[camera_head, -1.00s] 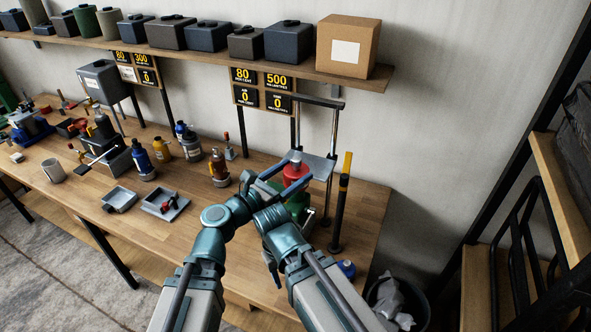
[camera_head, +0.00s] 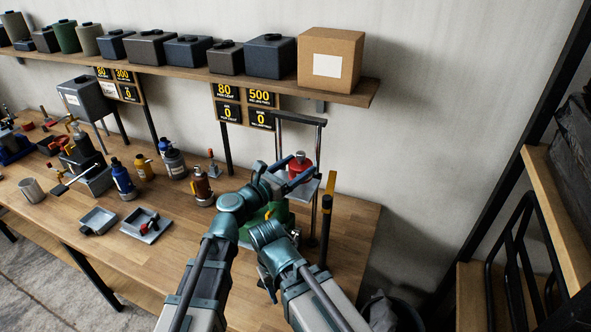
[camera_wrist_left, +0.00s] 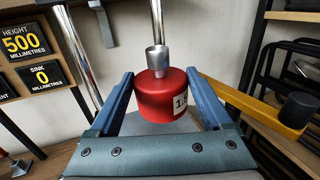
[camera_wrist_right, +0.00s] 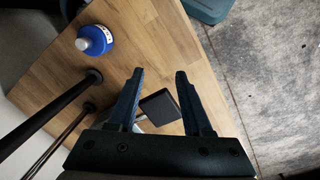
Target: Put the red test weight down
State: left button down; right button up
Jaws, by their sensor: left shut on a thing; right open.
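The red test weight (camera_head: 300,162), a short cylinder with a metal knob, is between the jaws of my left gripper (camera_head: 292,180). In the left wrist view the weight (camera_wrist_left: 160,98) sits between the two blue fingers, with a steel rod (camera_wrist_left: 157,22) directly above its knob. A grey plate (camera_head: 307,187) of the test stand is under the weight; I cannot tell whether they touch. The green body (camera_head: 268,218) below is partly hidden by my arm. My right gripper (camera_wrist_right: 160,72) is open and empty near the table's edge.
Steel posts (camera_head: 315,150) and a yellow-topped black lever (camera_head: 327,205) stand close around the weight. A blue bottle (camera_wrist_right: 95,40) shows in the right wrist view. Bottles and trays (camera_head: 148,224) occupy the bench to the left. A loaded shelf (camera_head: 190,72) runs above.

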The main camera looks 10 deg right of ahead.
pick_arm(q)
notch_tip(320, 180, down, 2)
jog(key=shift+d+f+b, duration=0.1)
jog(key=shift+f+b, duration=0.1)
jog(key=shift+b, duration=0.9)
jog(key=shift+f+b, duration=0.55)
jog(key=shift+f, duration=0.1)
grip_release()
jog(key=shift+r, duration=0.2)
jog(key=v, duration=0.7)
jog(key=shift+s+a, duration=0.15)
jog(key=shift+a, duration=0.15)
jog(key=shift+f, duration=0.15)
